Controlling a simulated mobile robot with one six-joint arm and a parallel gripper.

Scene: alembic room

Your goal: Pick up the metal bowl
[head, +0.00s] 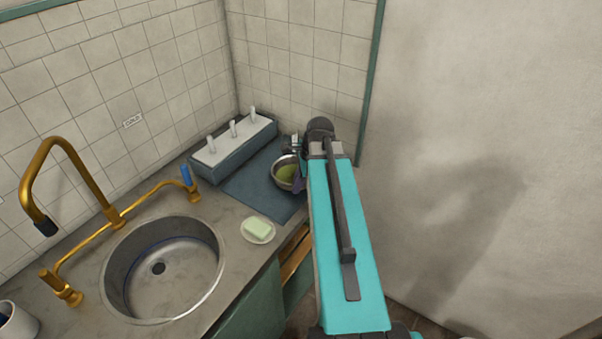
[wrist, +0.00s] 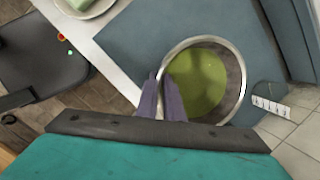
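The metal bowl (head: 284,173) is round, with a bright rim and yellow-green inside. It is at the dark blue-grey mat in the counter corner; I cannot tell if it touches the mat. In the wrist view the bowl (wrist: 215,82) is seen from above, right of the fingers. My gripper (wrist: 161,78) has its two purple-grey fingers close together at the bowl's left rim, one inside and one outside. It looks shut on that rim. In the head view my gripper (head: 299,184) is at the bowl's right side, and my arm hides part of that side.
A grey box with white taps (head: 236,140) stands behind the mat (head: 258,193). A soap dish (head: 258,232) is in front, and a round sink (head: 165,266) with a brass faucet (head: 65,165) is to the left. Tiled walls close the corner; a plain wall is to the right.

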